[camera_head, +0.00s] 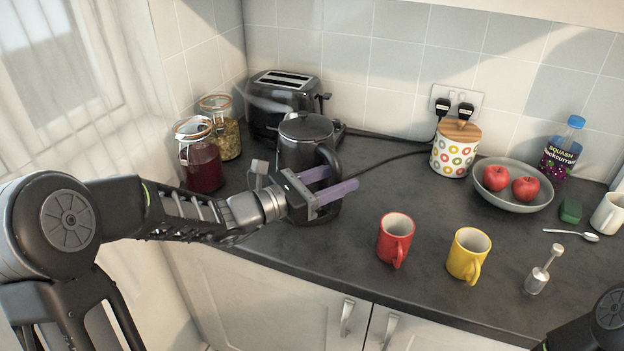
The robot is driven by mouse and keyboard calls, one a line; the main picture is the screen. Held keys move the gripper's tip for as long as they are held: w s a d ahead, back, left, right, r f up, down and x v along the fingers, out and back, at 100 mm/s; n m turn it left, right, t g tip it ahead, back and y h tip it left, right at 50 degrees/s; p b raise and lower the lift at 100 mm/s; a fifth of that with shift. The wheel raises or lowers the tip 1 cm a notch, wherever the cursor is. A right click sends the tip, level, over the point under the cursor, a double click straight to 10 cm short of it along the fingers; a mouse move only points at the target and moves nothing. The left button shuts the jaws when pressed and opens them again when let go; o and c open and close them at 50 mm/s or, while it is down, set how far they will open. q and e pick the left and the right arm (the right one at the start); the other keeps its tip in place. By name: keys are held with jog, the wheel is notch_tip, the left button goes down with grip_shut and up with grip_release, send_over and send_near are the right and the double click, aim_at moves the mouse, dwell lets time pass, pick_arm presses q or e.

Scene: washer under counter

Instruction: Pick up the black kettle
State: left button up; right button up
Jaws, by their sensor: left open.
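The black kettle (306,128) stands upright on the dark counter at the back left, in front of the toaster. Its handle (331,163) is on its right side. My left gripper (340,182) is open, with its two purple fingers pointing right. It is in front of the kettle and hides part of its lower body. The fingers are close to the handle; I cannot tell whether they touch it or lie around it. Of my right arm only a dark part shows at the lower right corner; its gripper is out of view.
A black toaster (284,88) stands behind the kettle, and glass jars (200,165) stand to its left. A red mug (394,240) and a yellow mug (467,255) stand to the right near the front edge. A fruit bowl (520,203) is farther right. Counter between kettle and mugs is clear.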

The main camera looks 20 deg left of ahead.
pick_arm(q)
jog(key=shift+c, duration=0.2)
grip_shut()
dwell(1.1)
jog(key=shift+w+r, duration=0.1)
jog(key=shift+r, duration=0.1)
